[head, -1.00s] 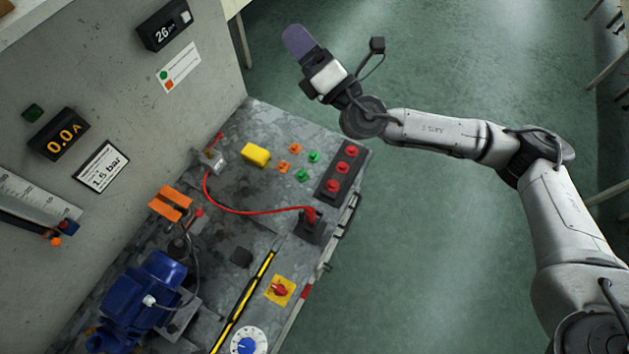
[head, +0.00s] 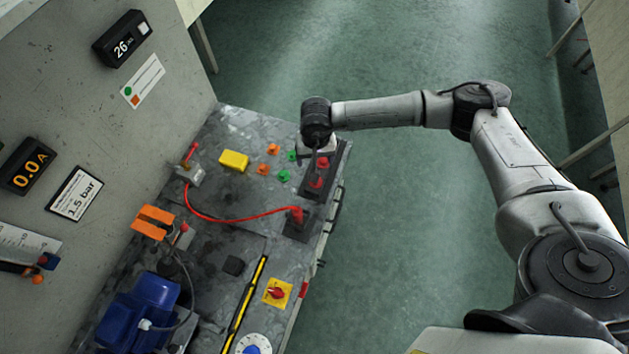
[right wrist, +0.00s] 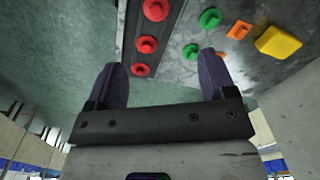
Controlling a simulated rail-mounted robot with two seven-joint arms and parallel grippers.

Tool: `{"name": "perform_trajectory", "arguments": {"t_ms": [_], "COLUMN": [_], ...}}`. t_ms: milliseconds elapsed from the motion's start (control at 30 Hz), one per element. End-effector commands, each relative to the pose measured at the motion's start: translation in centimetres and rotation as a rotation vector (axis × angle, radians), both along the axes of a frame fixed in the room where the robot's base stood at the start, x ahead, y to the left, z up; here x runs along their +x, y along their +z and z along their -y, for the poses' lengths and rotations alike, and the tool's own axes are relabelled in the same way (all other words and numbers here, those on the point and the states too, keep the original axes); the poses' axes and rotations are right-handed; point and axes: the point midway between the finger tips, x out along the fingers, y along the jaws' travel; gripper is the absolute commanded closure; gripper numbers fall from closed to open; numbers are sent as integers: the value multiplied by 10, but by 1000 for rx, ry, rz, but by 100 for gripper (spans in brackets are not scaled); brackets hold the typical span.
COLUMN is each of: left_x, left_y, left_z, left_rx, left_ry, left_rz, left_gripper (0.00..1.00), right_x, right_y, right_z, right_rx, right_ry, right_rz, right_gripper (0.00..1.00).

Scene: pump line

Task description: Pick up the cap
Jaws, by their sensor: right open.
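Red caps sit in a dark rack at the bench's right edge. In the head view two of them show, an upper cap (head: 322,162) and a lower cap (head: 316,182); my right arm covers part of the rack (head: 325,200). In the right wrist view three red caps show, the top one (right wrist: 155,10), the middle one (right wrist: 146,45) and the lowest one (right wrist: 140,70). My right gripper (right wrist: 162,60) is open and empty, with the lowest cap appearing between its fingers. I cannot tell its height above the caps. My left gripper is out of view.
Green pieces (right wrist: 210,18), orange pieces (right wrist: 238,31) and a yellow block (head: 234,161) lie beside the rack. A blue motor (head: 145,305) stands at the near left. Open floor lies to the right.

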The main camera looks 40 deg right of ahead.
Motion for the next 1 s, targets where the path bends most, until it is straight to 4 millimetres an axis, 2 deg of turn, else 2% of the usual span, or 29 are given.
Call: {"name": "perform_trajectory", "arguments": {"t_ms": [233,600,1000], "left_x": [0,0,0], "left_y": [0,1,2], "left_z": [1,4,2], "left_rx": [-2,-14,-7], "left_ry": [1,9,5], "left_rz": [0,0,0], "left_gripper": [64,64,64], "right_x": [-3,-3,-3], "right_y": [-8,-67,-94], "right_z": [2,2,2], "right_rx": [-17,-14,-15], "right_ry": [143,149,148], "right_rz": [-20,-18,-19], "right_gripper": [23,23,23]}}
